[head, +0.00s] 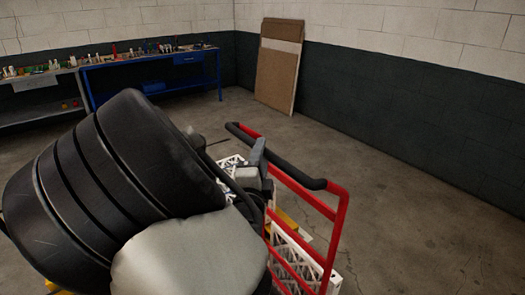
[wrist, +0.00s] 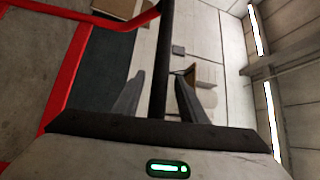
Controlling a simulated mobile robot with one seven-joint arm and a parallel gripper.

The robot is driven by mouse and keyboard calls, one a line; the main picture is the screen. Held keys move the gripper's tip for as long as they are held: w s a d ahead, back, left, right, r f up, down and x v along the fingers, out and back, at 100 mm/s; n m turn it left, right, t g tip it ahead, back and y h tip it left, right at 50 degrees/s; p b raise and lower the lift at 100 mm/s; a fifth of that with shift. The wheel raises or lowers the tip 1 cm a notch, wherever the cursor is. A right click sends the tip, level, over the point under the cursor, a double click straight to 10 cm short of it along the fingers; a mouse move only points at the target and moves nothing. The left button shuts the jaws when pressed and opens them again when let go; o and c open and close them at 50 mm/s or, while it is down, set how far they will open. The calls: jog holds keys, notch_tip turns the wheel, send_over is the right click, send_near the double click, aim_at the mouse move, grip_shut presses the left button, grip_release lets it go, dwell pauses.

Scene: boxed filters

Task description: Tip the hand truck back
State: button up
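The hand truck (head: 338,225) has a red tube frame and a black handle grip (head: 293,174). It stands at the lower middle of the head view, partly hidden behind my arm. It looks about upright, but its base is out of sight. My gripper (head: 258,152) is at the handle grip. In the wrist view, the black grip (wrist: 165,60) runs between the two fingers of my gripper (wrist: 160,85). The fingers are apart, with a gap on each side of the grip. The red frame (wrist: 75,60) shows at left there.
White lattice-like items (head: 290,250) are by the truck, partly hidden. A blue workbench (head: 160,75) with small items stands at the back left, beside a grey bench (head: 40,85). Brown boards (head: 278,70) lean on the back wall. The floor at right is clear.

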jog(key=shift+x, duration=1.35)
